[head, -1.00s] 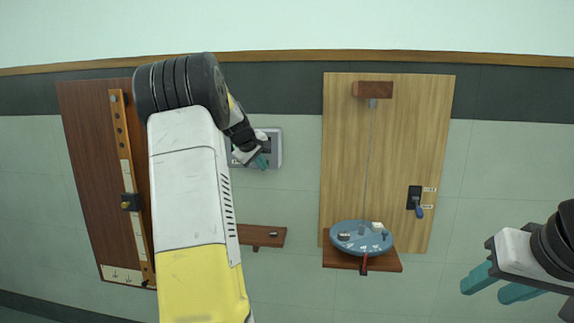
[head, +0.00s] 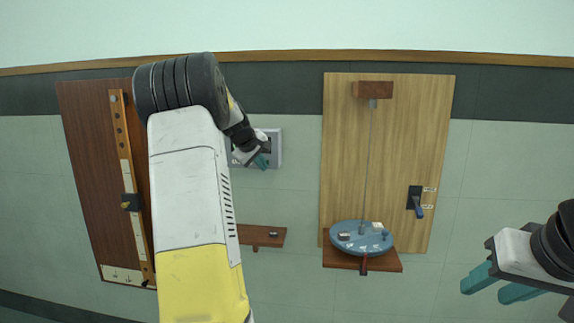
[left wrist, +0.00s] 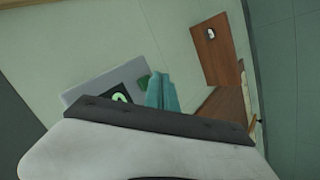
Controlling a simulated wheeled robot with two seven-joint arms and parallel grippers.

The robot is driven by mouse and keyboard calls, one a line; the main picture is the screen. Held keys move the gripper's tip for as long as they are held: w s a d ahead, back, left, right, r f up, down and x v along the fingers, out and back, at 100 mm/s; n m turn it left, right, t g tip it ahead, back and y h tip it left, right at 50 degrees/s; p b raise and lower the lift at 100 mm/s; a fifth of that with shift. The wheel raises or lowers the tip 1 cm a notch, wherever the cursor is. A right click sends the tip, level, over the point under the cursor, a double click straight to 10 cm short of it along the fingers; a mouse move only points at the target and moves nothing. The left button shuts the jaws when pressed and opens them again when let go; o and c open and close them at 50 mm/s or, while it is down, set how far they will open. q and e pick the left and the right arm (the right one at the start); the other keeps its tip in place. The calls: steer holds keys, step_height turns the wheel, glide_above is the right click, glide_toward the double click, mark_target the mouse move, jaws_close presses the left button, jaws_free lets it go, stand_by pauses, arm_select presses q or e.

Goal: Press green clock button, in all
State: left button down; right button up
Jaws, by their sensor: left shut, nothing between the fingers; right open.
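The clock is a grey box (head: 277,146) on the wall, mostly hidden behind my left arm and gripper in the head view. In the left wrist view the clock (left wrist: 88,88) shows a dark display with a glowing green digit (left wrist: 118,98). The green button (left wrist: 143,81) sits beside my left fingertips, which partly cover it; I cannot tell whether they touch. My left gripper (head: 262,162) is shut and empty at the clock's lower part; its teal fingers also show in the left wrist view (left wrist: 161,88). My right gripper (head: 494,285) is open and empty, at the lower right.
A dark wooden board with a scale strip (head: 85,170) hangs at left. A small brown shelf (head: 262,237) is below the clock. A light wooden board (head: 340,150) at right carries a hanging blue disc (head: 352,246) and a lever switch (head: 415,198). Bare wall lies between them.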

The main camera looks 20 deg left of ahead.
arm_select(q)
steer(key=shift+w+a, duration=0.1)
steer(key=shift+w, duration=0.35)
steer(key=shift+w+a, duration=0.15)
steer(key=shift+w, duration=0.3)
stand_by(0.6)
steer(key=shift+s, duration=0.2)
steer(key=shift+s+d, duration=0.25)
steer(key=shift+s, duration=0.45)
steer(key=shift+s+d, duration=0.2)
steer(key=shift+s, duration=0.6)
steer(key=shift+s+d, duration=0.2)
steer(key=shift+s, duration=0.65)
steer(key=shift+s+d, duration=0.2)
steer(key=shift+s, duration=0.6)
